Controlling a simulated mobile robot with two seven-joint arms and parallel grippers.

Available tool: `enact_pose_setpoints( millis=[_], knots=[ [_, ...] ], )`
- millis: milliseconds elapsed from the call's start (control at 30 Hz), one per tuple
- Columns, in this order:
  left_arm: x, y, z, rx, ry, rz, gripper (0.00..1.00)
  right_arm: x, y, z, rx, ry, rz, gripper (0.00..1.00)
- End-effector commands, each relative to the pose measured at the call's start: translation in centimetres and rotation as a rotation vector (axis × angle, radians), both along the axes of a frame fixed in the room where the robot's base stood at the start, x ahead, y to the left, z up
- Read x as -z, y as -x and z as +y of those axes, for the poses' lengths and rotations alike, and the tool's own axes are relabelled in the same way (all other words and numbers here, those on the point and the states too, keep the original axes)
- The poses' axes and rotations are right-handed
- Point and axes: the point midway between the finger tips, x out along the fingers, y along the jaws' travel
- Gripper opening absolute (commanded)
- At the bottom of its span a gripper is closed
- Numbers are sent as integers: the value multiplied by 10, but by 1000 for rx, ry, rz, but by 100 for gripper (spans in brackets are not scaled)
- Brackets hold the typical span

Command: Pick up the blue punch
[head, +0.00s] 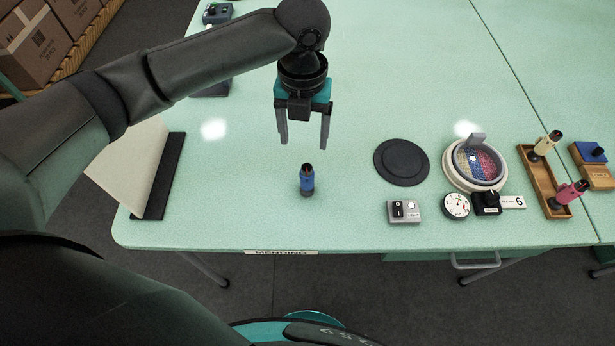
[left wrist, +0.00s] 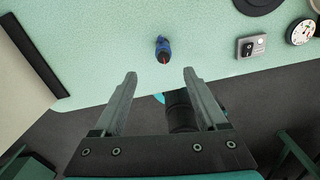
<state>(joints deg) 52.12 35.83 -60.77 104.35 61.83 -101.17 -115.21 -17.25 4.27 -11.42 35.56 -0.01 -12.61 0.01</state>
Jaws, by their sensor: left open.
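The blue punch (head: 307,181) stands upright on the pale green table, near its front edge. It has a blue body, a dark base and a dark top with a red mark. It also shows in the left wrist view (left wrist: 162,50), beyond the fingertips and roughly between their lines. My left gripper (head: 304,143) is open and empty, with its fingers pointing down above and behind the punch in the head view. Its two fingers (left wrist: 159,75) also show in the left wrist view, apart from the punch. My right gripper is not in view.
A black disc (head: 402,161), a grey switch box (head: 404,211), a dial (head: 456,206) and a round hoop device (head: 474,164) stand to the right. A wooden tray (head: 537,184) holds yellow and pink punches. Table around the blue punch is clear.

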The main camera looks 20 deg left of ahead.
Motion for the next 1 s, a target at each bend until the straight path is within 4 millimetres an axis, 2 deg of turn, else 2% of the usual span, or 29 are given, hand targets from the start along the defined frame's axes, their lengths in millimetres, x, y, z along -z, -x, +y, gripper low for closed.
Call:
enact_pose_setpoints(
  millis=[33,100,300,567,900,1000],
  knots=[
    [14,1,0,0,0,5,74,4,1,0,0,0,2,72],
    [30,1,0,-2,-1,4,74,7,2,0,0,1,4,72],
    [65,1,-1,-3,1,2,74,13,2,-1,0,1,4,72],
    [80,1,-2,-2,2,0,74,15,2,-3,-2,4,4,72],
    [125,3,-6,-3,1,0,74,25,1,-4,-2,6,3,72],
    [129,3,-6,-2,2,-2,74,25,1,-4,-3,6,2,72]
  ],
)
